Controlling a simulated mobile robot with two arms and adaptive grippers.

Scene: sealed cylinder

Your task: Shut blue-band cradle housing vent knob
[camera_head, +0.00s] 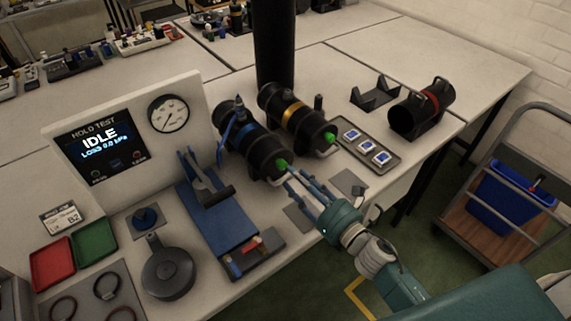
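The blue-band housing (246,136) is a black cylinder with a blue band, lying in a cradle beside the test panel. Its green vent knob (282,164) sticks out from the near end cap. My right gripper (289,177) reaches in from the lower right, its two fingers pointing at the knob. The fingers look spread, with a gap between them. The tips are close to the knob, just below and right of it. I cannot tell whether they touch it. My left gripper is not in view.
The yellow-band housing (292,115) with its own green knob (330,137) lies close on the right. A red-band housing (425,107) stands farther right. The hold test panel (130,135) reads IDLE. A blue fixture (222,222) stands left of my gripper.

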